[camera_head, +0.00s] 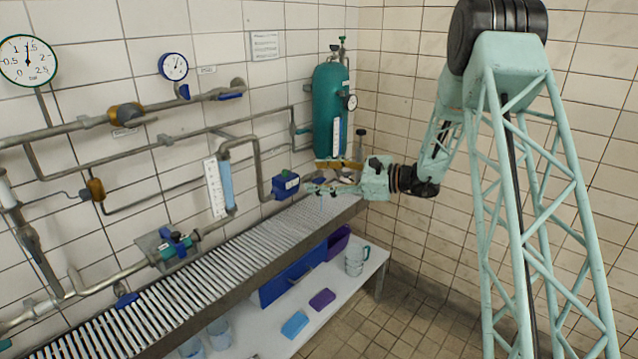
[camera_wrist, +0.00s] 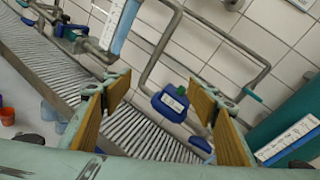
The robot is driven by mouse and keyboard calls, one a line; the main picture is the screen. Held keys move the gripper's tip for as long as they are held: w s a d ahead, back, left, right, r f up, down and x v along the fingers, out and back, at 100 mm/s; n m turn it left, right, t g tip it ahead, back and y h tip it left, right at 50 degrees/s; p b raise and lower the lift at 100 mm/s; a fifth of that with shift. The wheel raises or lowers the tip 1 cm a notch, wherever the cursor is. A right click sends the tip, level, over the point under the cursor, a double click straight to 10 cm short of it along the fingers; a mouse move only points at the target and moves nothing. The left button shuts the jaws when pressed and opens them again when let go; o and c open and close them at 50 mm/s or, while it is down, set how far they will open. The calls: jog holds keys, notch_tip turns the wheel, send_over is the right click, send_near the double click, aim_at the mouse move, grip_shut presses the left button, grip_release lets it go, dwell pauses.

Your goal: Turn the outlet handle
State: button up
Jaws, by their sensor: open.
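No handle in view is legibly marked as the outlet, so I cannot tell which one it is. A blue box with a green cap (camera_head: 286,184) sits on the pipe by the wall; it also shows in the wrist view (camera_wrist: 170,102), between my fingers and beyond them. A small blue handle (camera_wrist: 201,145) shows below and right of it. A teal handle (camera_head: 303,131) is on the pipe beside the green tank; it also shows in the wrist view (camera_wrist: 253,94). My gripper (camera_head: 312,187) is open above the grate's far end, right of the blue box. Its fingers (camera_wrist: 165,88) hold nothing.
The slatted grate (camera_head: 200,262) runs along the wall under the pipes. The green tank (camera_head: 330,105) stands close behind my gripper. A valve (camera_head: 173,246) and a clear blue tube (camera_head: 226,185) are farther left. A lower shelf (camera_head: 340,287) holds bins and a mug.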

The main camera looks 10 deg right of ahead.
aim_at(321, 182)
jog(key=w+d+f+m+t+h, duration=0.2)
jog(key=w+d+f+m+t, duration=0.3)
jog(key=w+d+f, duration=0.5)
notch_tip(321, 182, down, 3)
jog(key=d+m, duration=0.1)
jog(key=d, duration=0.1)
jog(key=shift+d+f, duration=0.15)
jog(key=shift+d, duration=0.15)
jog(key=shift+w+a, duration=0.1)
jog(key=shift+w, duration=0.05)
jog(key=shift+b+x, duration=0.9)
jog(key=shift+x, duration=5.9)
jog(key=shift+w, duration=0.1)
jog(key=shift+c, duration=0.5)
jog(key=c, duration=0.8)
